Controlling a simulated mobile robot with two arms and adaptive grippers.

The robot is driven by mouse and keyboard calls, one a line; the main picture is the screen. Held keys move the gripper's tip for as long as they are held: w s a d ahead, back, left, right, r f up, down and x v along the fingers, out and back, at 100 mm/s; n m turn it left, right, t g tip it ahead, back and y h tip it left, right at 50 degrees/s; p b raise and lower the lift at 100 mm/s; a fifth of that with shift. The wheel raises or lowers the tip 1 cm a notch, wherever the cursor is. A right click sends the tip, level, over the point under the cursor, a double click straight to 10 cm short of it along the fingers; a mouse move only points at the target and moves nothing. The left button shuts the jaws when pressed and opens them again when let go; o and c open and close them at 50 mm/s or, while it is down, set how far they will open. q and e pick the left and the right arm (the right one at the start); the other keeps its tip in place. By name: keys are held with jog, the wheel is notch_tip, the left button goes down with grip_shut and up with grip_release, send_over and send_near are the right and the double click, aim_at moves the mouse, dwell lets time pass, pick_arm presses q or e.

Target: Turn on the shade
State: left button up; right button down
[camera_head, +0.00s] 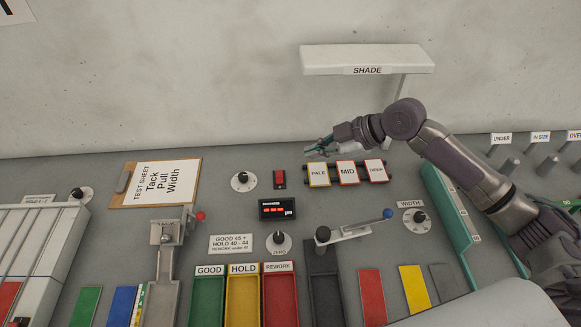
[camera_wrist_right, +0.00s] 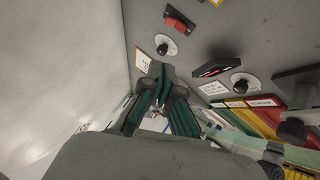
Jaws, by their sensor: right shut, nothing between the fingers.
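My left gripper is not in view.
A dial (camera_head: 243,181) sits left of the switch, and the PALE, MID and DEEP cards (camera_head: 347,173) sit to its right. A black display (camera_head: 277,209) and the ZERO dial (camera_head: 279,242) are in front. A clipboard (camera_head: 188,187) lies left.

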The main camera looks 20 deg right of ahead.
jog(key=p, duration=0.3)
send_over(279, 177)
jog(key=s+d, duration=0.1)
jog(key=s, duration=0.1)
jog(key=f, duration=0.5)
jog(key=shift+w+d+f, duration=0.2)
jog(key=shift+w+f, duration=0.05)
jog(key=shift+f, duration=0.15)
jog(key=f, duration=0.1)
jog(key=w+f, duration=0.1)
jog(key=f, duration=0.1)
jog(key=shift+w+f, duration=0.2)
jog(key=shift+w, duration=0.05)
jog(key=shift+w+f, duration=0.15)
jog(key=shift+f, duration=0.3)
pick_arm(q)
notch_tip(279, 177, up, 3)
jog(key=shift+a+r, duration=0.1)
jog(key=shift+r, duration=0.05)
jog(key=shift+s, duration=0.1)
